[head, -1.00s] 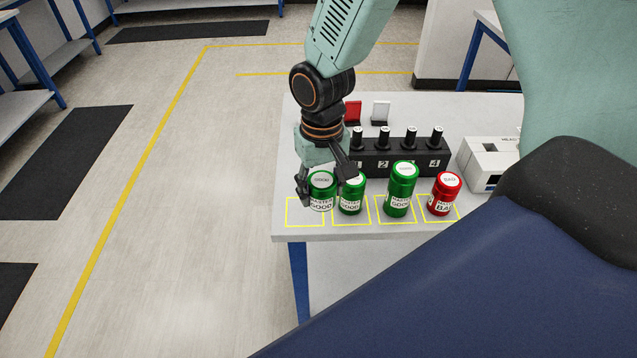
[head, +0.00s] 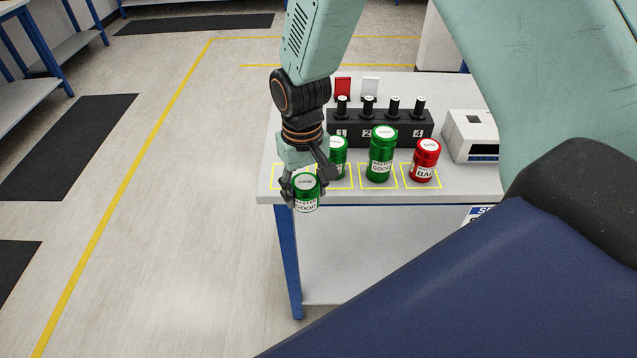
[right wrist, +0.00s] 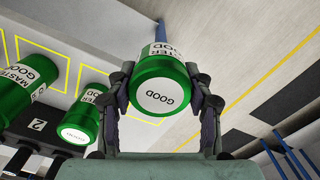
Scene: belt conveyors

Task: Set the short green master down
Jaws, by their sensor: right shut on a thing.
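My right gripper (head: 306,186) is shut around a green can labelled MASTER GOOD, the short green master (head: 306,196). In the head view the can appears upright, overlapping the front left edge of the table (head: 470,185); the gap below it cannot be judged. In the right wrist view, the can (right wrist: 160,88) sits between both fingers (right wrist: 163,112), its GOOD top facing the camera. The leftmost yellow square (head: 274,178) is partly hidden behind the gripper. My left gripper is not in view.
Another green can (head: 339,160), a taller green can (head: 381,157) and a red BAD can (head: 425,162) stand in yellow squares to the right. Behind them is a black numbered block (head: 383,133) with several pegs. A white device (head: 470,137) stands at the right.

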